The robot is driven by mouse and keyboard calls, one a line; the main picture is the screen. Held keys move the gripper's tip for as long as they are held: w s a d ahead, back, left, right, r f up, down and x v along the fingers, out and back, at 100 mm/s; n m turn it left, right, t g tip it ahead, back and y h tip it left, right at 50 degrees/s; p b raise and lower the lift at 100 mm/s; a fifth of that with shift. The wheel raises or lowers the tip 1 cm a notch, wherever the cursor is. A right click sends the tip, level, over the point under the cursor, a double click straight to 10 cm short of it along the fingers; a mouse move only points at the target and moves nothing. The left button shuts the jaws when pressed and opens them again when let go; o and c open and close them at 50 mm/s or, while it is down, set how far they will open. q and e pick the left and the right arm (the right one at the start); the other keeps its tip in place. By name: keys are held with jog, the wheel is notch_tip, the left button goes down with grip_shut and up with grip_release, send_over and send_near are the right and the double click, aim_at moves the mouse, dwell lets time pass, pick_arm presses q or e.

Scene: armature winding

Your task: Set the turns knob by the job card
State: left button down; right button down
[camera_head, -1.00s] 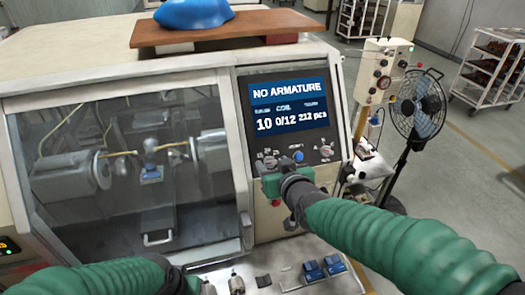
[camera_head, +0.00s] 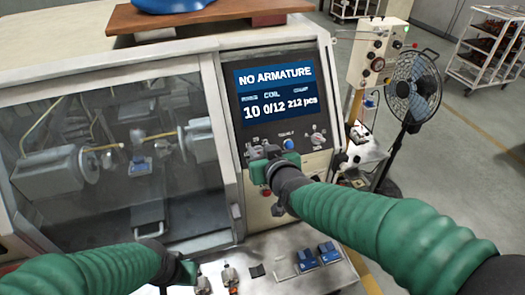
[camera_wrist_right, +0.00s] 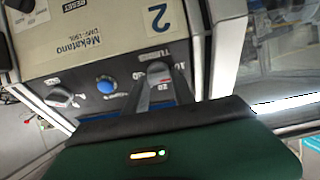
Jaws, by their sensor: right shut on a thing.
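The turns knob (camera_wrist_right: 158,70) is on the machine's control panel, and part of its scale shows beside it in the right wrist view. My right gripper (camera_wrist_right: 160,92) is shut on the knob, its two fingers on either side. In the head view the right gripper (camera_head: 262,156) is at the panel's left side and mostly hides the knob. The screen (camera_head: 273,93) above reads "NO ARMATURE", 10, 0/12 and 212 pcs. My left gripper (camera_head: 184,272) is low, near the front ledge; its fingers are not clear. I cannot make out a job card.
A blue button (camera_head: 289,144) and another knob (camera_head: 318,139) sit right of my right gripper. A red button is below. The front ledge (camera_head: 270,262) carries blue blocks and small parts. A fan (camera_head: 413,88) stands at the right. A glazed door covers the winding chamber.

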jog(key=shift+s+a+f, duration=0.1)
jog(key=shift+s+a, duration=0.05)
jog(key=shift+a, duration=0.1)
jog(key=shift+d, duration=0.35)
jog(key=shift+a+m+h+p, duration=0.25)
jog(key=shift+m+h+p, duration=0.25)
jog(key=shift+m, duration=0.8)
jog(key=m+p, duration=0.1)
jog(key=m, duration=0.2)
jog(key=shift+d, duration=0.2)
jog(key=m+h+p, duration=0.1)
jog(key=m+p, duration=0.1)
jog(key=m, duration=0.2)
jog(key=m+h+p, duration=0.1)
jog(key=m+p, duration=0.1)
jog(key=m, duration=0.2)
jog(key=shift+m+g+p, duration=0.35)
jog(key=shift+m+g, duration=0.05)
pick_arm(q)
jog(key=w+p+v, duration=0.2)
jog(key=v, duration=0.6)
jog(key=shift+s+a+r, duration=0.15)
jog(key=shift+r, duration=0.35)
pick_arm(e)
jog(key=shift+f+m+g+h, duration=0.1)
jog(key=shift+m+g+h, duration=0.25)
jog(key=shift+m, duration=1.95)
